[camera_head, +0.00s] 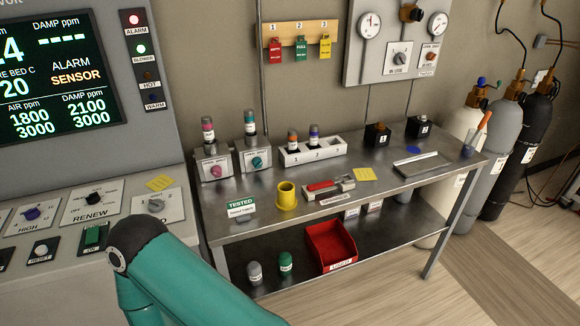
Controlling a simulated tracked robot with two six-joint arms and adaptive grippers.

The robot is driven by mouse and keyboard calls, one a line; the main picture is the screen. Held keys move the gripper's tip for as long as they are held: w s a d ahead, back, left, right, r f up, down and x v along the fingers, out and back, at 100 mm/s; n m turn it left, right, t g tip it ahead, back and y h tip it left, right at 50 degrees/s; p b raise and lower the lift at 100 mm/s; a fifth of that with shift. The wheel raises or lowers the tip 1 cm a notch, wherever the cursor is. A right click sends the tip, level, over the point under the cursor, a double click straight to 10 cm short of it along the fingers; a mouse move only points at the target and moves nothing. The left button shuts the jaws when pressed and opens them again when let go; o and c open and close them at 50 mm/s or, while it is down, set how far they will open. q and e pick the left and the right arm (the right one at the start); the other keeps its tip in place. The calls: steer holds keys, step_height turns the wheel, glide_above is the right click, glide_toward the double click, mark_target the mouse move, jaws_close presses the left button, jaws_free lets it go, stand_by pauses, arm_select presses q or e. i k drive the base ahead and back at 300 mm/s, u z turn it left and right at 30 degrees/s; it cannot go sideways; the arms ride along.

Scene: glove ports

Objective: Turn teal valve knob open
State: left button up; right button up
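The teal valve knob (257,162) is on the front of a white valve box (246,151) at the back left of the steel table. The knob's exact turn position is too small to read. A teal arm link of mine crosses the bottom of the view, in front of the table and well short of the knob. Neither of my grippers is in view.
A similar box with a pink knob (215,171) stands just left. A yellow cup (287,195) and a green TESTED sign (241,205) stand nearer the front. The tabletop directly before the teal knob looks mostly clear.

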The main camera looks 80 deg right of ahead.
mark_target(257, 162)
steer(key=z, duration=0.1)
steer(key=k, duration=1.35)
steer(key=z, duration=1.35)
steer(key=i, duration=1)
steer(key=u, duration=0.05)
